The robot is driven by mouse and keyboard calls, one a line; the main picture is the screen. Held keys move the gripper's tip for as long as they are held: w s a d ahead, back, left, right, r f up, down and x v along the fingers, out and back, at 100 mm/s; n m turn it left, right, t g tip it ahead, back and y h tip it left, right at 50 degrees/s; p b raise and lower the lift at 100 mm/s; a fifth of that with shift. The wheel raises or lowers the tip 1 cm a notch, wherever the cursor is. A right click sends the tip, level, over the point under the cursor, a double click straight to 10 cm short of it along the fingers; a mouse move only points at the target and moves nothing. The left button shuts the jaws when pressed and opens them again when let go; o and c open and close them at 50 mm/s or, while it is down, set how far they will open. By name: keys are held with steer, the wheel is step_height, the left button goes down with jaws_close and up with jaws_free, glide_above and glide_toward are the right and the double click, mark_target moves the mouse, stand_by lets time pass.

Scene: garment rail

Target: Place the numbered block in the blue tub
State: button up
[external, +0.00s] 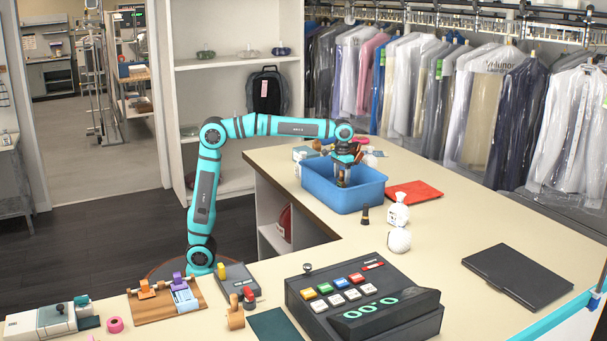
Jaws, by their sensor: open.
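The blue tub (331,198) stands on the far part of the counter, left of a red folder. My gripper (343,183) points down over the tub, with its fingers reaching below the level of the rim. The gripper is open. I cannot make out a numbered block anywhere in this view. The tub's front wall hides most of its floor, and the fingers cover part of the inside, so I cannot tell whether the block lies in there.
The red folder (413,193) lies right of the tub. A cash register (365,300) and a black folder (517,276) are nearer. Bagged garments (480,105) hang behind.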

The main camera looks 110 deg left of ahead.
step_height(320, 180, up, 10)
steer(key=shift+f, duration=0.15)
steer(key=shift+r, duration=0.35)
steer(key=shift+d, duration=0.1)
steer(key=s+d+r+m+t+y, duration=0.25)
steer(key=s+d+m+t, duration=0.25)
steer(key=s+d+t, duration=0.7)
steer(key=s+d+f+m+t+h, duration=0.1)
steer(key=s+d+m+t, duration=0.1)
steer(key=s+d, duration=0.4)
steer(key=s+d+f+m+t+h, duration=0.1)
steer(key=s+d, duration=0.5)
steer(key=s, duration=0.6)
steer(key=shift+f+m+t, duration=0.3)
steer(key=shift+m+t, duration=0.6)
steer(key=shift+t, duration=0.3)
